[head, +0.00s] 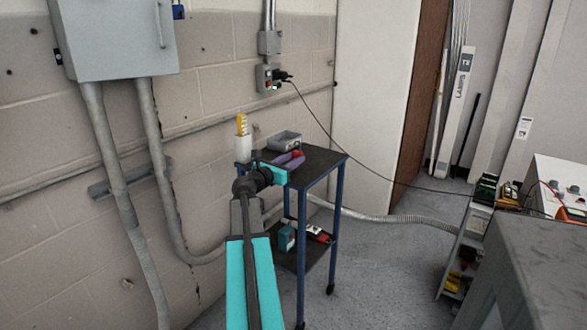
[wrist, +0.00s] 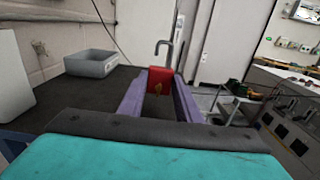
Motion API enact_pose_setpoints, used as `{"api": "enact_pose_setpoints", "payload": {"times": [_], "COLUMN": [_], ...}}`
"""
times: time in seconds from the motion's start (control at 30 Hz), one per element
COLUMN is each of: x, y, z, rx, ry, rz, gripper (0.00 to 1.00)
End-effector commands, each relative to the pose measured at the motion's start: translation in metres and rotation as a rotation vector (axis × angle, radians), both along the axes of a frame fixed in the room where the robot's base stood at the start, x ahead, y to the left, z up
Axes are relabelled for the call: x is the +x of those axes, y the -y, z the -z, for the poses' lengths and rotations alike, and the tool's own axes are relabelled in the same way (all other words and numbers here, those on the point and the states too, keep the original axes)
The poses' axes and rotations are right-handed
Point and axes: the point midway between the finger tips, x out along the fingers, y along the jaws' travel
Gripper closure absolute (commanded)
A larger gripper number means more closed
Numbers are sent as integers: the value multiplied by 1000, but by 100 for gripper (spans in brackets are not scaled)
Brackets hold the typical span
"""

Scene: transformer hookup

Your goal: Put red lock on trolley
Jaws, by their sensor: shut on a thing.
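The red lock (wrist: 161,84) has a grey metal shackle pointing up and sits between the two purple fingers of my gripper (wrist: 160,92). My gripper is shut on it. In the head view the lock (head: 299,153) is a small red patch at the tips of my gripper (head: 294,157), partly hidden by the purple fingers. The trolley (head: 328,160) has a dark top and blue legs. My gripper and the lock are over its top; I cannot tell whether the lock touches it.
A grey bin (head: 285,141) stands at the back of the trolley top, also in the wrist view (wrist: 91,63). A white bottle with a yellow part (head: 243,140) stands at the back left corner. Tools (head: 318,234) lie on the lower shelf. A black cable hangs behind.

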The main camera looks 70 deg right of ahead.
Motion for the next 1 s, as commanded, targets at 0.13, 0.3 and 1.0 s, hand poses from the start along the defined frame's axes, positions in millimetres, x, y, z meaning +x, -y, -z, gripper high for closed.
{"api": "enact_pose_setpoints", "payload": {"times": [0.13,0.3,1.0], "x": [-1,-1,-1], "y": [-1,-1,-1], "z": [24,34,36], "rx": [3,2,1], "ry": [-2,0,-1], "rz": [0,0,1], "gripper": [98,98,51]}}
